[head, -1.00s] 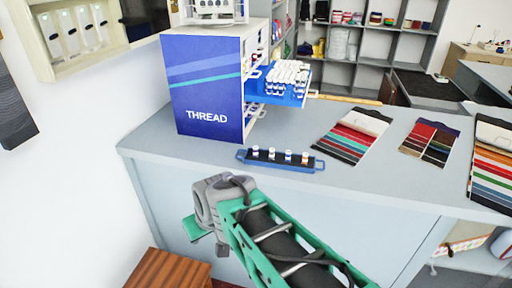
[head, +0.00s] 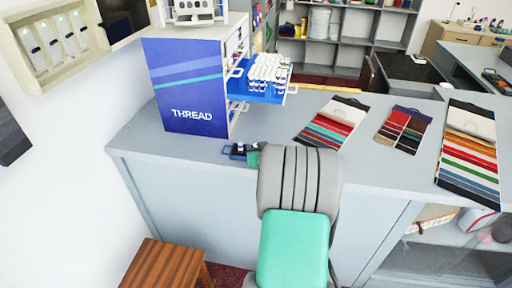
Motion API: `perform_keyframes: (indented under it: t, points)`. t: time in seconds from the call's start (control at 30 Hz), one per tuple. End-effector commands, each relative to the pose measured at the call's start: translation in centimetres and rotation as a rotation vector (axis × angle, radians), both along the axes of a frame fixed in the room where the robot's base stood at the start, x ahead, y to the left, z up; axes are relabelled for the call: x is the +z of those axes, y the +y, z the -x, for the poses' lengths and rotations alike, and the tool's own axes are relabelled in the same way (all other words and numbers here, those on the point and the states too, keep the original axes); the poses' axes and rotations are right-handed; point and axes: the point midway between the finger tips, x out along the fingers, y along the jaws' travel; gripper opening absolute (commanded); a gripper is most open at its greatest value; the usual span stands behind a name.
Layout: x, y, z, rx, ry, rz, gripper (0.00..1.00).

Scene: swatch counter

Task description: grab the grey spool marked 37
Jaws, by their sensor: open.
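A small blue tray (head: 228,151) lies on the counter in front of the thread cabinet. Two small pale-topped spools (head: 240,148) show in it; the rest of the tray is hidden behind my arm. My gripper (head: 254,160) is mostly hidden by my own grey and green arm link; only a small green part shows, at the tray's near side. It is open, and I see nothing held in it. Many white-topped spools (head: 268,72) stand in the cabinet's open blue drawer (head: 262,97). No number is readable, so I cannot tell which spool is the grey 37.
The blue THREAD cabinet (head: 187,88) stands at the counter's back left, its drawer sticking out to the right. Swatch cards (head: 330,124) lie on the right of the counter (head: 375,168). A wooden stool (head: 163,267) stands on the floor at the front left.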

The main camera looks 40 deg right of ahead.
Motion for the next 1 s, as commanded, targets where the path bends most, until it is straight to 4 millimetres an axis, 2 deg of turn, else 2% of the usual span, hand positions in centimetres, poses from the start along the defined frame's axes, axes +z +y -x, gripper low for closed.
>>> perform_keyframes:
  t: [0.23, 0.77, 1.0]
  points:
    - [-0.16, -0.15, -0.35, 0.000, -0.001, 0.000, 0.43]
    - [-0.15, -0.13, -0.31, 0.000, 0.000, 0.000, 0.01]
    - [-0.16, -0.13, -0.31, 0.000, 0.000, 0.000, 0.00]
